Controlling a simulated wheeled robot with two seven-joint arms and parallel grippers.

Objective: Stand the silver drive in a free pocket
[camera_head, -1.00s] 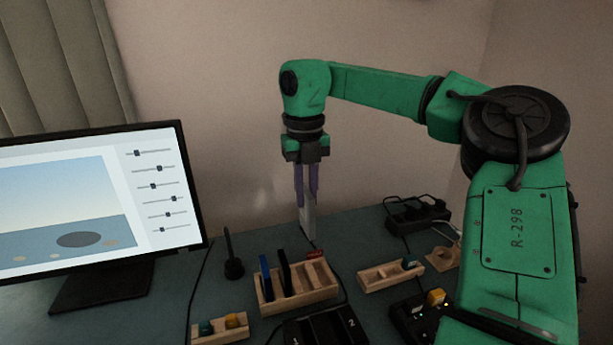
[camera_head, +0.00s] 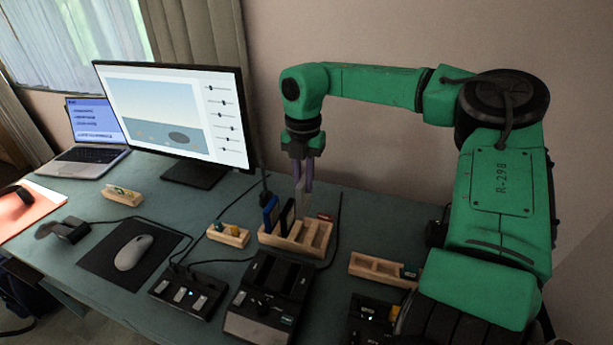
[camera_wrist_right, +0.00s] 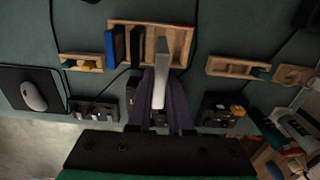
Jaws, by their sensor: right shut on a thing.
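The silver drive (camera_head: 304,203) is upright between the purple fingers of my right gripper (camera_head: 303,185), which is shut on it. In the right wrist view the drive (camera_wrist_right: 175,54) hangs over the right part of the wooden rack (camera_wrist_right: 151,24). In the head view the rack (camera_head: 283,243) stands below it; I cannot tell whether the drive's lower end touches it. A blue drive (camera_head: 270,214) and a black drive (camera_head: 288,216) stand in the rack's left pockets. Pockets right of the black drive look empty. My left gripper is not in view.
A black dock (camera_head: 268,297) stands in front of the rack. Small wooden holders stand left (camera_head: 229,236) and right (camera_head: 376,270) of it. The monitor (camera_head: 178,110) is at the back left. A black cable runs behind the rack's right side.

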